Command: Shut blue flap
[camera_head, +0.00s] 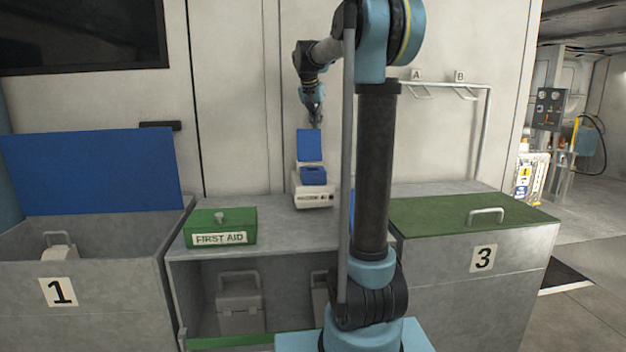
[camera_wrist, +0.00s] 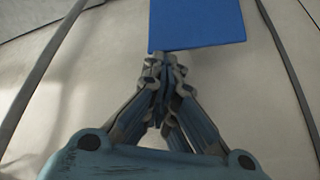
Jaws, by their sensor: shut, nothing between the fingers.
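A small blue flap (camera_head: 310,145) stands raised at the back of a white machine (camera_head: 313,197) on the grey counter. A blue part (camera_head: 314,176) sits in the machine's top, below the flap. My gripper (camera_head: 316,123) is just above the flap's upper edge, pointing down. In the wrist view, my gripper (camera_wrist: 164,62) is shut with nothing in it, and the blue flap (camera_wrist: 197,22) is just beyond the fingertips. I cannot tell whether the fingertips touch it.
A larger blue lid (camera_head: 90,171) stands open on bin 1 (camera_head: 110,290) at left. A green first aid box (camera_head: 220,227) sits on the counter. Bin 3 (camera_head: 480,290) has a closed green lid (camera_head: 440,213). A rail (camera_head: 440,84) with hooks A and B is behind. My arm hides part of the counter.

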